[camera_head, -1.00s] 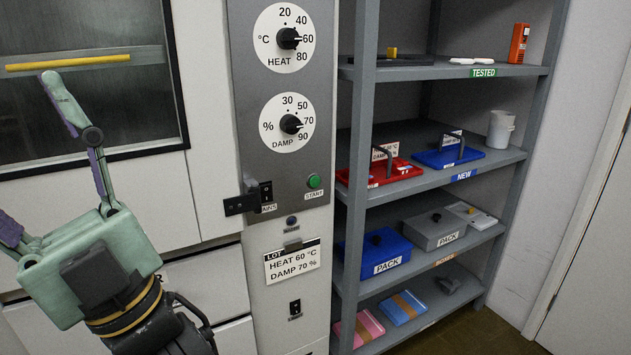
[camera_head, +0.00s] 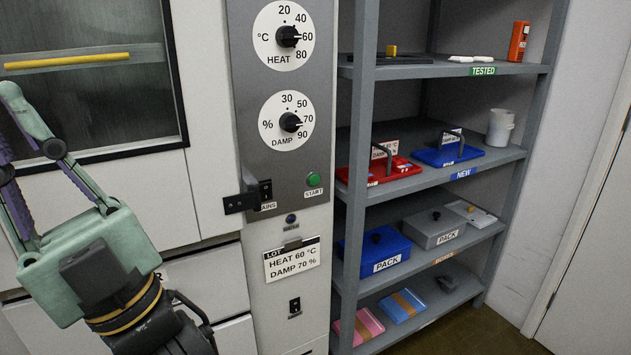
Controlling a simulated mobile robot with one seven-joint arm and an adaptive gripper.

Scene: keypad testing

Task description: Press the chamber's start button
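The green start button (camera_head: 313,180) sits on the grey control panel (camera_head: 240,100) of the chamber, lower right, with a START label under it. Nothing touches it. My gripper (camera_head: 12,125) is at the far left, in front of the chamber door and well away from the button. Its fingers are drawn toward each other, with nothing seen between them. The left finger is partly cut off by the picture edge, so I cannot tell if the tips meet.
The HEAT dial (camera_head: 288,37) and DAMP dial (camera_head: 291,122) are above the button. A black latch (camera_head: 248,198) sticks out left of it, by the MAINS label. A lot card (camera_head: 292,262) hangs below. Shelves (camera_head: 450,70) with trays and boxes stand close on the right.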

